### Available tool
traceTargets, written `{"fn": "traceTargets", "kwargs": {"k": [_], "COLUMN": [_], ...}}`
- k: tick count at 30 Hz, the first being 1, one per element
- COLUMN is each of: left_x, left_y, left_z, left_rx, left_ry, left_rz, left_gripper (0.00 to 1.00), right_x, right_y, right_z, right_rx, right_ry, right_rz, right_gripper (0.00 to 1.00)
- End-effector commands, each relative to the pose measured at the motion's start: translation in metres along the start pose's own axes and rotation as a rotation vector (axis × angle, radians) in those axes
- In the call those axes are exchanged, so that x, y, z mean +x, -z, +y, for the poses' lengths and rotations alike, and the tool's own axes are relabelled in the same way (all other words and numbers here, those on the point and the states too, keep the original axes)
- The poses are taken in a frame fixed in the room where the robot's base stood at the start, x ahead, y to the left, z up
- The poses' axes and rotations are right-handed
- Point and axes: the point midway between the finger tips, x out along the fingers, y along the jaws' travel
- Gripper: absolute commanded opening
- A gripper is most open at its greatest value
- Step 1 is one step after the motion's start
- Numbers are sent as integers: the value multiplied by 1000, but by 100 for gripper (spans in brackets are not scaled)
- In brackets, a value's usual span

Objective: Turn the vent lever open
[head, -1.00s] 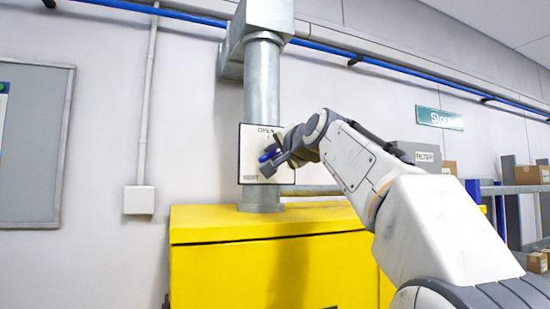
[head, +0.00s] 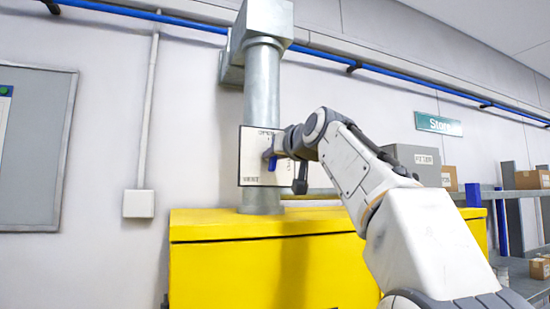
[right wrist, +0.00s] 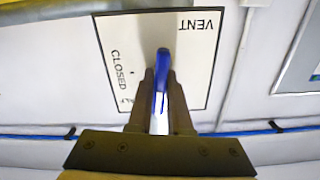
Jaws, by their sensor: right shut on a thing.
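The vent lever is a blue handle (head: 272,163) on a white plate (head: 249,158) fixed to the grey vertical pipe. The plate reads OPEN at the top and VENT at the bottom left. My right gripper (head: 270,154) is shut on the lever, and the lever looks near upright in the head view. In the right wrist view the blue lever (right wrist: 161,82) stands between my two dark fingers (right wrist: 160,88). The plate (right wrist: 195,75) appears turned over there, with VENT and CLOSED legible and another label partly hidden by a finger. My left gripper is out of view.
A yellow cabinet (head: 230,272) stands below the plate, with the pipe (head: 262,90) rising above it. A blue wall pipe (head: 400,77) runs overhead. Shelves with boxes (head: 530,180) stand at the right. A grey board (head: 45,150) hangs at the left.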

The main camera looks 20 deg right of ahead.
Motion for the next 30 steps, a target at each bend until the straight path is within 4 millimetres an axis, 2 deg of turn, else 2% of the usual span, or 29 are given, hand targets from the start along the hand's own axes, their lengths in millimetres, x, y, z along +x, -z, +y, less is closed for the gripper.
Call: {"fn": "traceTargets", "kwargs": {"k": [10, 26, 27, 28, 29, 30], "left_x": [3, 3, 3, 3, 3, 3], "left_y": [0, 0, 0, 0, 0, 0], "left_z": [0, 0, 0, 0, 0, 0], "left_rx": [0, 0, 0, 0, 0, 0], "left_ry": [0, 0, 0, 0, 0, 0], "left_rz": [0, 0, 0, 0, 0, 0], "left_gripper": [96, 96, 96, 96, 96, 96], "right_x": [1, 1, 1, 1, 1, 1], "right_y": [-2, -2, -2, -2, -2, -2], "right_z": [0, 0, 0, 0, 0, 0], "right_rx": [-132, -154, -154, -154, -153, -153], "right_ry": [0, 0, 0, 0, 0, 0], "right_rz": [-6, -7, -7, -7, -6, -5], "right_gripper": [0, 0, 29, 41, 48, 48]}}
